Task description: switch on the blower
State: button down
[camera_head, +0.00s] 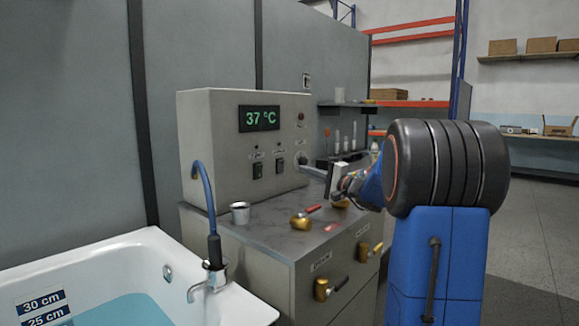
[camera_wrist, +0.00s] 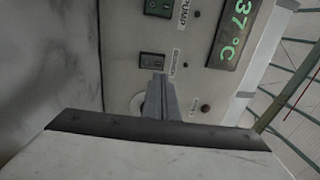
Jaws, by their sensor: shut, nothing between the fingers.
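The grey control cabinet (camera_head: 220,145) stands on a counter and carries two dark rocker switches under small labels. The left switch (camera_head: 258,169) is labelled PUMP in the wrist view (camera_wrist: 158,8). The right switch (camera_head: 279,165) has a label too blurred to read surely, perhaps BLOWER; it also shows in the wrist view (camera_wrist: 152,61). My gripper (camera_head: 304,168) is shut and empty, to the right of the right switch in the head view. In the wrist view its tips (camera_wrist: 157,78) lie just below that switch; I cannot tell whether they touch the panel.
A green display (camera_head: 260,118) reads 37 °C. A pale round knob (camera_head: 301,158) is right of the switches, partly behind my gripper in the wrist view. A metal cup (camera_head: 240,213), brass items and red pieces lie on the counter (camera_head: 265,235). A water-filled bathtub (camera_head: 150,245) stands left.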

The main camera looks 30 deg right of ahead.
aim_at(283, 162)
jog(key=x, duration=0.8)
jog(key=shift+w, duration=0.25)
jog(key=shift+a, duration=0.1)
jog(key=shift+w+r, duration=0.1)
